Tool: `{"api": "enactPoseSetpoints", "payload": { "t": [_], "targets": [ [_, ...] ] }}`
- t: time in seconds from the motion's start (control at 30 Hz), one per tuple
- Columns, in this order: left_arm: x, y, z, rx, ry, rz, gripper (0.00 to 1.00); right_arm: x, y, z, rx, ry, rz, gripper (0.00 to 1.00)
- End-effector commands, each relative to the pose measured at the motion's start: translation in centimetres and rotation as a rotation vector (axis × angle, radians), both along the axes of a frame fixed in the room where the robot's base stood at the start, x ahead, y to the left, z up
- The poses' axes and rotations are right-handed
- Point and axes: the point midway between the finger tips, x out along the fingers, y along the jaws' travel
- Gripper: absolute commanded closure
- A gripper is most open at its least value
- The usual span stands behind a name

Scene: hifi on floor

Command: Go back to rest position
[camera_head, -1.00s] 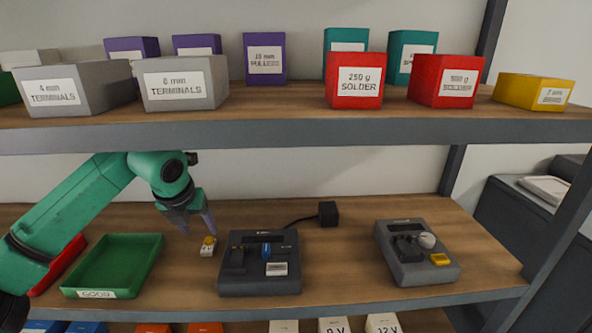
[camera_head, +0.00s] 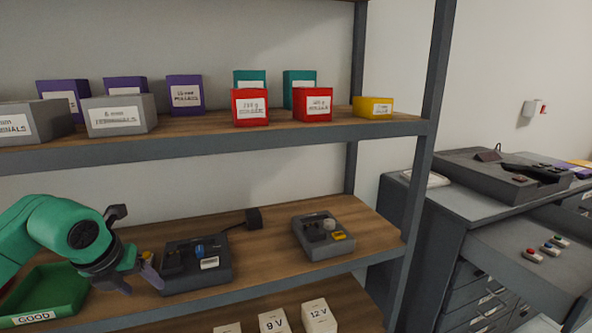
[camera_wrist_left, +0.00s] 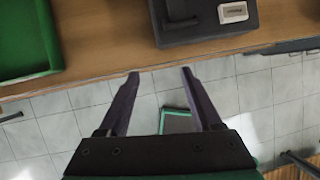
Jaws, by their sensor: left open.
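My left gripper (camera_head: 138,281) is at the front edge of the middle shelf (camera_head: 275,237), between the green GOOD tray (camera_head: 62,290) and a dark device (camera_head: 197,268). In the left wrist view its two purple fingers (camera_wrist_left: 160,76) are spread apart with nothing between them. They point at the shelf's front edge, with the tiled floor showing behind and below. A small yellow-topped piece (camera_head: 147,255) shows just behind the gripper, partly hidden by it. My right gripper is not in view.
The upper shelf (camera_head: 200,132) with several labelled boxes hangs above my left arm. A second device (camera_head: 323,236) stands further right. A grey cabinet (camera_head: 440,236) with an open drawer (camera_head: 530,262) is at the right.

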Motion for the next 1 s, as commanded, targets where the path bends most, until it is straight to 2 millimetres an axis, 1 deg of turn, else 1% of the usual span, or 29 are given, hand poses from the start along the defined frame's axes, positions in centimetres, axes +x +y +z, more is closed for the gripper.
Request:
{"api": "enactPoseSetpoints", "payload": {
  "t": [0.17,0.2,0.27,0.37,0.43,0.47,0.5,0.57,0.6,0.63,0.67,0.7,0.73,0.77,0.8,0.83,0.87,0.9,0.97,1.0],
  "targets": [
    [0.8,-4.7,-0.7,-0.109,-0.051,-0.116,0.34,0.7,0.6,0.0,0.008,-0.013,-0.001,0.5],
    [1.0,-6.2,-0.8,-0.147,-0.069,-0.149,0.34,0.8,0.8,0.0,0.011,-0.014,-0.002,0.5],
    [1.2,-8.5,-0.9,-0.208,-0.096,-0.199,0.34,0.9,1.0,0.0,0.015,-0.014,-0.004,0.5],
    [1.2,-12.9,-0.6,-0.341,-0.151,-0.284,0.34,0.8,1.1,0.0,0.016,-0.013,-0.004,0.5],
    [0.9,-16.6,0.1,-0.467,-0.199,-0.344,0.34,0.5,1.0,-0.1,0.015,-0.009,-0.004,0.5],
    [0.7,-18.2,0.6,-0.534,-0.222,-0.367,0.34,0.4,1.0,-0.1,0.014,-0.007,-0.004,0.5],
    [0.2,-20.7,1.5,-0.64,-0.261,-0.396,0.34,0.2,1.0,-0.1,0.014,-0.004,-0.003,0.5],
    [-0.6,-24.5,4.0,-0.856,-0.334,-0.417,0.34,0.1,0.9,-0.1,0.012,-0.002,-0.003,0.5],
    [-1.1,-26.5,6.4,-1.041,-0.395,-0.396,0.34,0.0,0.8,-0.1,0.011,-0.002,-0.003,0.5],
    [-1.3,-27.3,8.4,-1.185,-0.443,-0.357,0.34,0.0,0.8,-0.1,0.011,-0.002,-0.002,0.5],
    [-1.2,-27.3,10.3,-1.325,-0.492,-0.292,0.34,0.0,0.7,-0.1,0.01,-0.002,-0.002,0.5],
    [-0.7,-26.4,12.3,-1.5,-0.549,-0.17,0.34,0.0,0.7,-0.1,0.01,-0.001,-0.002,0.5],
    [-0.1,-25.0,13.3,-1.617,-0.588,-0.054,0.34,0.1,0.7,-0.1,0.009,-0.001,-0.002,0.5],
    [0.7,-23.2,13.7,-1.72,-0.622,0.08,0.34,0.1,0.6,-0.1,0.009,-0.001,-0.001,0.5],
    [1.8,-20.3,13.2,-1.833,-0.654,0.29,0.34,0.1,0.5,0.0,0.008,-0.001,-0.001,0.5],
    [2.6,-17.9,12.0,-1.895,-0.667,0.467,0.34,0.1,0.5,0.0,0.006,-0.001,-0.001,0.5],
    [3.1,-15.6,10.3,-1.935,-0.673,0.648,0.34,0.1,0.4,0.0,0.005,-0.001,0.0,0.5],
    [3.5,-13.0,7.5,-1.955,-0.666,0.869,0.34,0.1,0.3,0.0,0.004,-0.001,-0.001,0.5],
    [3.1,-9.9,2.7,-1.937,-0.633,1.18,0.34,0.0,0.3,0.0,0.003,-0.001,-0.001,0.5],
    [2.4,-8.3,-0.7,-1.899,-0.598,1.37,0.34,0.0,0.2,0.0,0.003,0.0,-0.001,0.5]
  ]
}}
